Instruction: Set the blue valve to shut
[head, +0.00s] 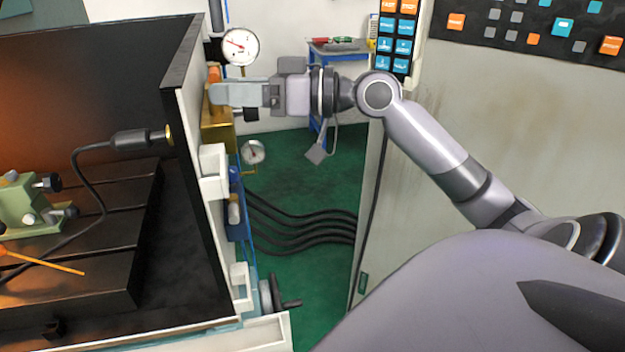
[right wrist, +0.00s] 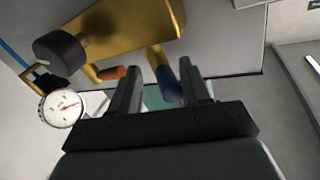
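The blue valve's handle (right wrist: 168,80) shows in the right wrist view below a brass block (right wrist: 128,25). My right gripper (right wrist: 160,68) is open, with one finger on each side of the blue handle. I cannot tell whether either finger touches it. In the head view my right gripper (head: 220,94) reaches left in front of the brass block (head: 218,135), and the blue handle is hidden there. My left gripper is out of view.
An orange handle (right wrist: 112,73) and a dark round knob (right wrist: 60,48) sit on the brass block beside the blue handle. A pressure gauge (head: 240,46) stands just above my gripper and a second gauge (head: 253,152) below. Black hoses (head: 300,222) cross the green floor.

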